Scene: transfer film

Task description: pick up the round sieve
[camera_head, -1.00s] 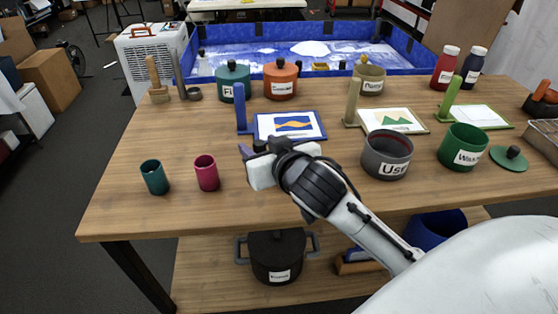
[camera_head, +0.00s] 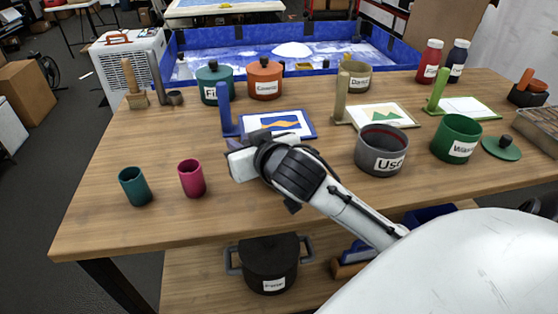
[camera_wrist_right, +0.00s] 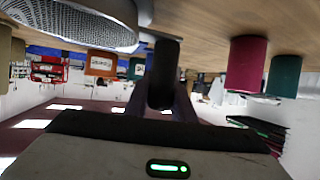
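The round sieve (camera_wrist_right: 75,20) shows in the right wrist view at the upper left, as a pale metal mesh bowl cut off by the top edge. Its dark handle (camera_wrist_right: 163,75) runs down between the fingers of my right gripper (camera_wrist_right: 163,98). The fingers lie close against both sides of the handle, so the gripper looks shut on it. In the head view my right gripper (camera_head: 236,152) is over the middle of the table, and my wrist hides the sieve. I cannot tell whether the sieve touches the table. My left gripper is not in view.
A teal cup (camera_head: 134,187) and a crimson cup (camera_head: 192,179) stand left of the gripper. A blue framed picture (camera_head: 312,128) is just behind it. A grey pot (camera_head: 365,152) and a green pot (camera_head: 445,140) stand to the right. The front left tabletop is bare.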

